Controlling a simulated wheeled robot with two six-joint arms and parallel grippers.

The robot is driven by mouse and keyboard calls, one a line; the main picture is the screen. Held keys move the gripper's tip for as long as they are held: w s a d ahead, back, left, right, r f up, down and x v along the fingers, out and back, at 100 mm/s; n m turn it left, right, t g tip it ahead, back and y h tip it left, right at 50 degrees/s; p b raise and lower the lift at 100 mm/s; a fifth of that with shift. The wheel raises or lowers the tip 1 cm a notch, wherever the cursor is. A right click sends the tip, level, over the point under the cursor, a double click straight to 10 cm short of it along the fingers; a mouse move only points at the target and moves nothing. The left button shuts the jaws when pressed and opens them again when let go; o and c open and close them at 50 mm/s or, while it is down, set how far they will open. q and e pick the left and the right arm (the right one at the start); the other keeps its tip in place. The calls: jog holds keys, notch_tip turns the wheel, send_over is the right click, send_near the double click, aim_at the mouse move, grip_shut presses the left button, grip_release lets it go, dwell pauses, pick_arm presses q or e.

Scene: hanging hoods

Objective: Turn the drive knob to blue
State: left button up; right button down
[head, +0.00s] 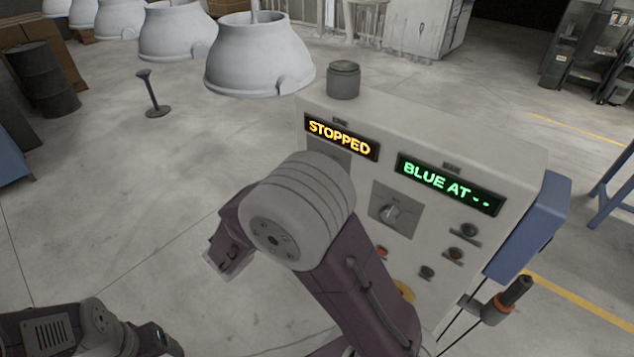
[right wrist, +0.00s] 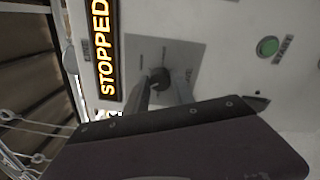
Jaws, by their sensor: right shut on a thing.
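In the right wrist view a dark round knob (right wrist: 158,78) sits on a grey plate (right wrist: 192,50) beside the STOPPED display (right wrist: 103,48). The two fingers of my right gripper (right wrist: 160,88) are shut on this knob, one on each side. Where its pointer stands is hidden, and the plate's small marks are too blurred to read. In the head view my right arm covers the gripper and this knob.
A dark post (head: 151,95) stands on open floor at the left.

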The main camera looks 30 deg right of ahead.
jog(key=shift+f, duration=0.15)
dwell(0.3)
jog(key=c, duration=1.1)
grip_release()
jog(key=shift+w, duration=0.1)
jog(key=b+v, duration=0.3)
jog(key=v, duration=0.6)
